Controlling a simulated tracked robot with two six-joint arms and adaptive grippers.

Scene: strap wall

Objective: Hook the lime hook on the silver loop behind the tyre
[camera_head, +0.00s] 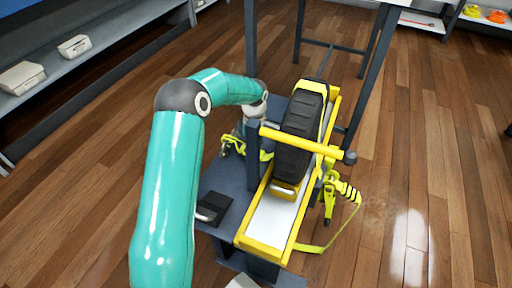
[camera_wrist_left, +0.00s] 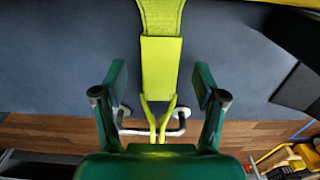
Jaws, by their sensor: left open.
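The black tyre (camera_head: 302,128) stands upright in a yellow-edged wheel tray (camera_head: 270,224). My left arm reaches to the tyre's far left side; its gripper is mostly hidden there in the head view. In the left wrist view my left gripper (camera_wrist_left: 160,84) is open, with green fingers on either side of the lime hook (camera_wrist_left: 161,66), clear of it. The hook hangs from a lime strap and ends in two prongs. The prongs overlap the silver loop (camera_wrist_left: 179,128); whether they are caught on it I cannot tell. My right gripper is not in view.
A yellow bar (camera_head: 300,140) crosses in front of the tyre. Dark posts (camera_head: 252,160) stand close to my left arm. A lime ratchet (camera_head: 329,190) with a strap hangs right of the tray. A small black box (camera_head: 213,208) lies on the dark deck. Open wood floor surrounds it.

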